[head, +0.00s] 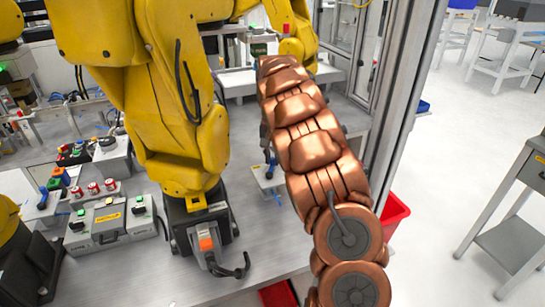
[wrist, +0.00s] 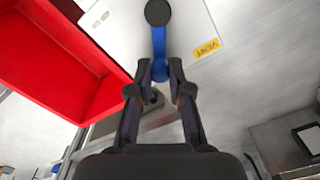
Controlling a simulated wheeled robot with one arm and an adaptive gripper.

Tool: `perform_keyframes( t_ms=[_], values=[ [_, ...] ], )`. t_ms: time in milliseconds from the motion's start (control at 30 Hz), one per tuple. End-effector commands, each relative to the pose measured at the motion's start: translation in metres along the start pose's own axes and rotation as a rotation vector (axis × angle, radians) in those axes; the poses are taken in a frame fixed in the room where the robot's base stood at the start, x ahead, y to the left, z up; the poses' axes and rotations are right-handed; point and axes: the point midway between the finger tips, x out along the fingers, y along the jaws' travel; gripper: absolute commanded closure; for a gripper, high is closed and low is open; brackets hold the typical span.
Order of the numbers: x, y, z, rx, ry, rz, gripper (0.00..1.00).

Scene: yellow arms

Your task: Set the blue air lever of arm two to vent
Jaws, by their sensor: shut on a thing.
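The blue air lever (wrist: 159,42) runs down from a dark round pivot (wrist: 158,12) on a pale panel (wrist: 120,30) in the wrist view. A yellow label (wrist: 207,48), seemingly reading VENT, is on the panel to the right of the lever, apart from it. My gripper (wrist: 160,71) is shut on the lever's free end, one finger on each side. In the head view the lever (head: 270,166) shows small above a pale panel (head: 268,180), beside my copper-coloured arm. My arm hides most of the gripper there.
A red bin (wrist: 50,50) is close on the left in the wrist view; a red bin (head: 394,214) also stands right of my arm in the head view. A large yellow robot arm (head: 180,120) stands left of mine. A metal post (head: 405,110) rises at right.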

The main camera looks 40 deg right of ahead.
Motion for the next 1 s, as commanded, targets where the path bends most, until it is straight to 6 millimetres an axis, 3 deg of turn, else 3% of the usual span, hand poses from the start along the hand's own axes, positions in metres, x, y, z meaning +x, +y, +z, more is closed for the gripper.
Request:
perform_keyframes(
  t_ms=[367,1000],
  values=[
    [0.002,-0.002,0.0,-0.036,0.0,-0.001,1.0],
    [0.003,-0.024,0.006,-0.45,-0.001,-0.001,1.0]
  ],
)
